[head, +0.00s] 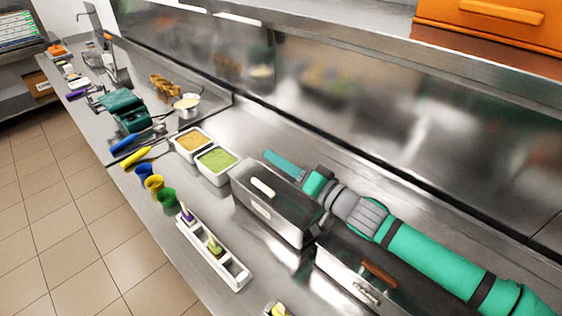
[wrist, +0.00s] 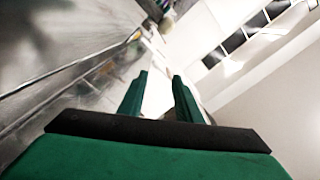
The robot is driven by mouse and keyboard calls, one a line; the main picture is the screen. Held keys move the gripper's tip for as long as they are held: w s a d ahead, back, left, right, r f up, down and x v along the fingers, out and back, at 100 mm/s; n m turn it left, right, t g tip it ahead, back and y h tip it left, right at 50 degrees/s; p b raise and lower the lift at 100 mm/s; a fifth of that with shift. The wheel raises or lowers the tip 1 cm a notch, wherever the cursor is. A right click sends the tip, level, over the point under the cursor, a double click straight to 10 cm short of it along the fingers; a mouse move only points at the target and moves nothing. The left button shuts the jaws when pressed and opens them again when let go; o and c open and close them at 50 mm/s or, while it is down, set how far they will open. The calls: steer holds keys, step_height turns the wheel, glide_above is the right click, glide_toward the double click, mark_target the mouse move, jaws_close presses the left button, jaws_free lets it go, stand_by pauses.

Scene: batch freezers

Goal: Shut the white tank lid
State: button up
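The tank with the white handle (head: 262,187) is a steel box (head: 282,219) in the middle of the counter in the head view. Its dark lid lies over the top, level or nearly so; I cannot tell whether it sits flush all round. My gripper (head: 283,164) is just behind this tank's back edge, pointing left along the counter. In the wrist view my gripper (wrist: 161,74) has its two green fingers apart with nothing between them. No tank can be made out in the wrist view. I cannot tell whether the gripper touches the lid.
A second steel tank with a brown handle (head: 380,274) stands to the right, partly beneath my arm. A green-filled tub (head: 216,160) and a tan-filled tub (head: 190,142) stand to the left. A white divided holder (head: 213,252) is in front. The steel back wall (head: 350,100) is close behind.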

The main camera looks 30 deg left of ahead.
steer(key=shift+d, duration=0.35)
steer(key=v, duration=0.6)
steer(key=shift+s+d, duration=0.2)
steer(key=shift+s, duration=0.15)
steer(key=shift+d, duration=0.2)
steer(key=shift+w, duration=0.1)
